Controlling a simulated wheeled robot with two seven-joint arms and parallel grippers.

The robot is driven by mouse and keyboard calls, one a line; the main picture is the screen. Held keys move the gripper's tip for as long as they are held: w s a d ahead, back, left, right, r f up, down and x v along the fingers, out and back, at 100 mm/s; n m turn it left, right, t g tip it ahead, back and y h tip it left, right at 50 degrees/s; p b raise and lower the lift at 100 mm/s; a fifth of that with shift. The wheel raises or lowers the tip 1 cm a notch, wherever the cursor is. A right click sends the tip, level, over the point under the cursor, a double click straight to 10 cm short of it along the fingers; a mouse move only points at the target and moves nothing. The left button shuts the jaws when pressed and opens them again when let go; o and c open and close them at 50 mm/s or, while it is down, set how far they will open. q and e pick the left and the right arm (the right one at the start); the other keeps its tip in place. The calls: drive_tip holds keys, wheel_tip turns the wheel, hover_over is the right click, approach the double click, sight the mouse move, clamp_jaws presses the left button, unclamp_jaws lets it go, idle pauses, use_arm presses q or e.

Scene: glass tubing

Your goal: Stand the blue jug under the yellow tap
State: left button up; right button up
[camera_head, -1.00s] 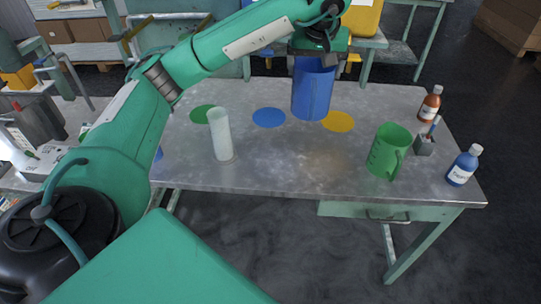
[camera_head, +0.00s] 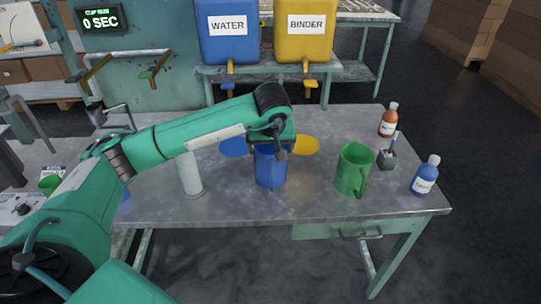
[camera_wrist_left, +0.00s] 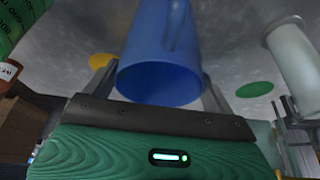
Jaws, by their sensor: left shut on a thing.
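The blue jug (camera_head: 270,170) is below my left gripper (camera_head: 270,146), in front of the blue and yellow discs on the table. In the left wrist view the jug (camera_wrist_left: 165,45) sits between the two fingers of my left gripper (camera_wrist_left: 157,92), which is shut on it. I cannot tell whether its base touches the table. The yellow tank marked BINDER (camera_head: 306,30) stands on a bench behind the table, with a tap (camera_head: 306,68) under it. The jug is well in front of that tap. My right gripper is not in view.
A blue WATER tank (camera_head: 228,30) stands left of the yellow one. On the table are a white cylinder (camera_head: 190,172), a green jug (camera_head: 354,170), a brown bottle (camera_head: 389,121), a blue bottle (camera_head: 425,177), a blue disc (camera_head: 233,147) and a yellow disc (camera_head: 303,145).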

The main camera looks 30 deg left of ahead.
use_arm(q)
wheel_tip(320, 180, down, 3)
drive_tip(key=shift+f, duration=0.3)
drive_tip(key=o, duration=1)
drive_tip(key=shift+o, duration=0.6)
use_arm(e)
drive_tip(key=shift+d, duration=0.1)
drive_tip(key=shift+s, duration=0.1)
